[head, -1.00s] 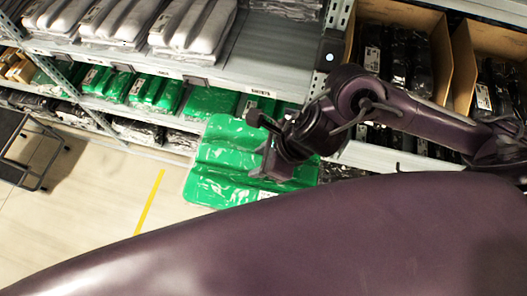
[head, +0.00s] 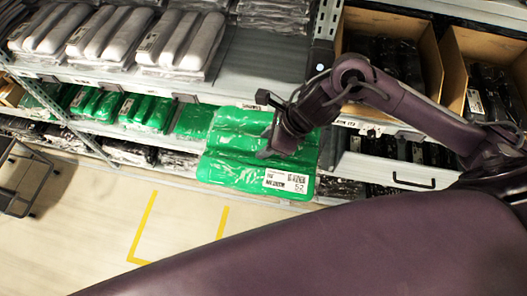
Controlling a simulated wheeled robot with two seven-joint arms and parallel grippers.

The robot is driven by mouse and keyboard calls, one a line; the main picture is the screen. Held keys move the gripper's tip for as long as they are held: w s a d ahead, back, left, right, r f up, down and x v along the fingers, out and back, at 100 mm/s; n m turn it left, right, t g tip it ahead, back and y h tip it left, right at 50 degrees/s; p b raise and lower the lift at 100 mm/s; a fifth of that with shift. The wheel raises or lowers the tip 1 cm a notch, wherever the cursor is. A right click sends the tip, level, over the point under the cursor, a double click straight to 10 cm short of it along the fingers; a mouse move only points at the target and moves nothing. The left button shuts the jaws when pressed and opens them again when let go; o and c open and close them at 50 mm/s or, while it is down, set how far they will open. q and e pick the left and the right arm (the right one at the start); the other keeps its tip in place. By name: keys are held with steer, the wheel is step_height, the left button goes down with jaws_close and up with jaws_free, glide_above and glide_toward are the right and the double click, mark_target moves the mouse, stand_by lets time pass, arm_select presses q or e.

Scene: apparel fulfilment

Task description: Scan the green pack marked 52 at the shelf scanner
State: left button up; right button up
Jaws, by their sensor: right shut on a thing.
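A green plastic-wrapped pack (head: 235,172) hangs in front of the shelves near the middle of the head view. Its white label, with a barcode and the number 52, faces up at its lower right edge. My right gripper (head: 265,126) is shut on the pack at its upper right side; the fingers partly cover it. A small dark unit with a pale dot, probably the shelf scanner (head: 319,67), sits on the shelf post above and right of the pack, apart from it. My left gripper is not in view.
Grey packs (head: 180,42) lie on the upper shelf and more green packs (head: 145,110) on the shelf below. Cardboard boxes (head: 433,55) of dark packs stand at right. A dark cart (head: 14,190) is at the left. The floor with yellow lines (head: 142,225) is clear.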

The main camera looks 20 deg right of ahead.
steer(key=shift+w+d+f, duration=0.3)
steer(key=shift+w+d, duration=0.1)
steer(key=shift+w, duration=0.3)
steer(key=shift+s, duration=0.1)
steer(key=shift+s+a+b, duration=0.3)
steer(key=shift+s+a, duration=0.15)
steer(key=shift+s, duration=0.2)
stand_by(0.7)
steer(key=shift+w+d+r, duration=0.4)
steer(key=shift+w+r, duration=0.1)
steer(key=shift+w, duration=0.15)
steer(key=shift+w+d+r, duration=0.4)
steer(key=shift+w+r, duration=0.1)
steer(key=shift+w, duration=0.1)
stand_by(0.4)
